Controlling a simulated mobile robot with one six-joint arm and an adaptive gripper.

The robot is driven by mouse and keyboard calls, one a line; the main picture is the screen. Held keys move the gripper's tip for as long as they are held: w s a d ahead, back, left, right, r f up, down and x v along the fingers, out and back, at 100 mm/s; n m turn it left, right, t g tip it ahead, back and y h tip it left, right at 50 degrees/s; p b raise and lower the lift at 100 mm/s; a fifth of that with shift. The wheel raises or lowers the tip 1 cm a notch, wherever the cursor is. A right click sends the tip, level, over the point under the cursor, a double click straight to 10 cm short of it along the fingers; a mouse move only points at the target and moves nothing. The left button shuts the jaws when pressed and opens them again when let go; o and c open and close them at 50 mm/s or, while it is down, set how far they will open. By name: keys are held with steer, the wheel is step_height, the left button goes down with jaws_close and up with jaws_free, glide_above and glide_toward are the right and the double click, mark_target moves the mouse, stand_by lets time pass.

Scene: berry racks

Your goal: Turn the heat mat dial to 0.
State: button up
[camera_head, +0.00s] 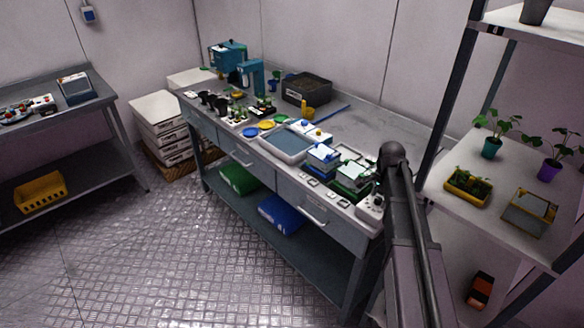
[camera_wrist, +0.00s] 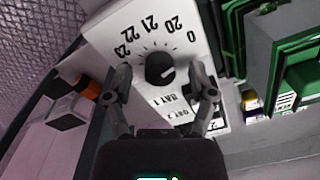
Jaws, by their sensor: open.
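The heat mat dial (camera_wrist: 160,70) is a round black knob on a white control box (camera_wrist: 140,32). Printed marks 0, 20, 21, 22 and 23 curve around it, upside down or tilted in the wrist view. Which mark the knob points to is hard to tell. My gripper (camera_wrist: 161,82) is open, with one finger on each side of the knob; I cannot tell whether either finger touches it. In the head view the control box (camera_head: 370,206) sits at the near right corner of the workbench, and my arm hides most of the gripper.
Green-edged trays (camera_wrist: 236,40) stand right beside the box. The workbench (camera_head: 370,128) also holds a blue-grey tray (camera_head: 286,142), a dark soil bin (camera_head: 306,90) and small pots. A plant rack (camera_head: 455,150) stands close on the right.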

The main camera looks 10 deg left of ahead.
mark_target(379, 199)
steer(key=n, duration=0.4)
steer(key=shift+n, duration=0.3)
steer(key=n, duration=0.3)
steer(key=shift+n, duration=0.4)
steer(key=n, duration=0.3)
steer(key=shift+n, duration=0.4)
steer(key=n, duration=0.4)
steer(key=shift+r+n+p, duration=0.3)
steer(key=shift+n+p, duration=0.05)
steer(key=shift+n, duration=0.05)
step_height(379, 199, up, 14)
steer(key=p, duration=1.4)
steer(key=a+f+n+t+h+b, duration=0.2)
steer(key=a+n+b, duration=0.2)
steer(key=a, duration=1.1)
steer(key=a+f+n+t+h+b, duration=0.2)
steer(key=a+n, duration=0.5)
steer(key=a, duration=0.8)
steer(key=shift+w+f+n+b, duration=0.45)
steer(key=shift+f+b, duration=0.15)
steer(key=shift+b, duration=0.45)
